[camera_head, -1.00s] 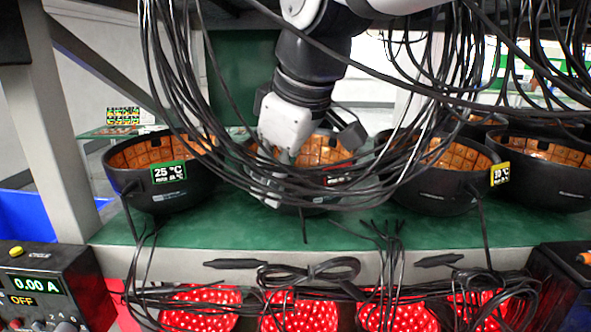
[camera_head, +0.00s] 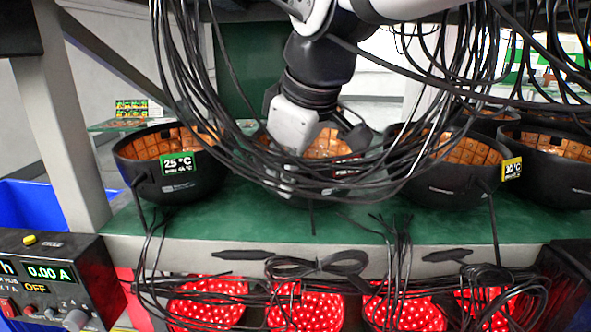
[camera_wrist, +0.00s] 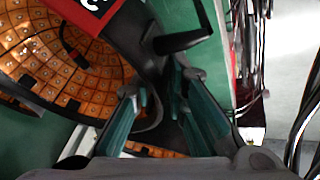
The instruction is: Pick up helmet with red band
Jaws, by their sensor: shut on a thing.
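The helmet with the red label (camera_head: 325,145) is a black upturned shell with an orange tiled inside, second from the left on the green shelf. Hanging black cables partly hide it in the head view. In the wrist view, its orange inside (camera_wrist: 60,55) fills the left and its red-edged label (camera_wrist: 88,12) shows at the top. My gripper (camera_wrist: 160,92) is shut on the black rim, with one teal-padded finger on each side. In the head view my gripper (camera_head: 288,170) reaches down at the helmet's left side, its fingertips partly behind cables. I cannot tell whether the helmet is clear of the shelf.
A helmet with a green 25 °C label (camera_head: 160,186) stands close on the left. Another helmet (camera_head: 440,185) with a yellow label stands close on the right, with more beyond. Thick cable loops (camera_head: 215,125) hang across the front. A power supply (camera_head: 50,285) is at lower left.

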